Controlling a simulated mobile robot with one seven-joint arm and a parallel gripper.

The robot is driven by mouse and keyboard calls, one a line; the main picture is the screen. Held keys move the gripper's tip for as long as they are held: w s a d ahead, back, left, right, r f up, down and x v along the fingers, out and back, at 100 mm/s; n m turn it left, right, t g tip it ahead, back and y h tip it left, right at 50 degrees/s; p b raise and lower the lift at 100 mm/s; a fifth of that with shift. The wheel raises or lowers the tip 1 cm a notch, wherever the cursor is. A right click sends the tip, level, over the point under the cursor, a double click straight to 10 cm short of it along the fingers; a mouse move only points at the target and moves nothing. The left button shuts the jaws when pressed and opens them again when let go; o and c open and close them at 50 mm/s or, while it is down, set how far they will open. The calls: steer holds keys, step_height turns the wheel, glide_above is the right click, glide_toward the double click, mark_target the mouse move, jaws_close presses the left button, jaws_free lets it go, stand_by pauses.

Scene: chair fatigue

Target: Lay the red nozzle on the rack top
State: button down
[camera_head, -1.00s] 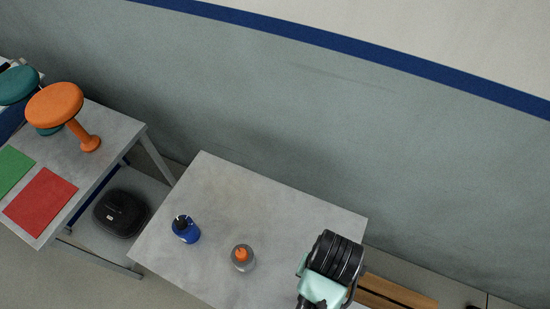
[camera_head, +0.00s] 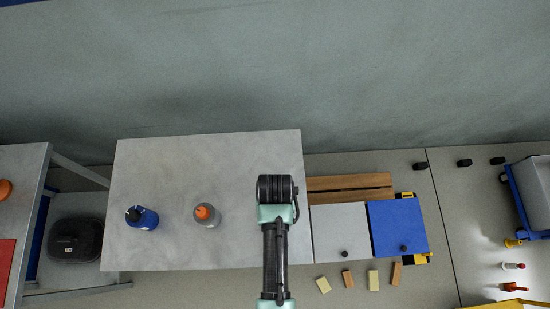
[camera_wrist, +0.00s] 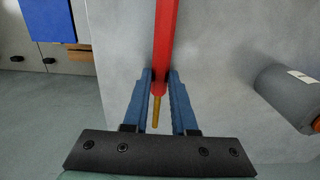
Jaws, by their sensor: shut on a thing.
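The red nozzle (camera_wrist: 165,35) is a long red bar with a thin brass-coloured end, in the wrist view. My gripper (camera_wrist: 160,75) is shut on it, one blue finger on each side, with the brass end pointing back toward the palm. The nozzle's far end runs out of the top of the picture. The grey tabletop (camera_head: 155,170) lies below, seen in the head view under my arm. The fingers and the nozzle are hidden there by my wrist. I cannot tell which thing is the rack.
A blue bottle (camera_head: 142,217) and a grey bottle with an orange cap (camera_head: 207,215) stand on the table left of my arm. Right of the table is a low cabinet with a white top (camera_head: 340,230) and blue top (camera_head: 397,226). Small blocks (camera_head: 347,279) lie on the floor.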

steer(key=shift+f, duration=0.2)
steer(key=c, duration=0.7)
jaws_free()
steer(key=shift+r, duration=0.15)
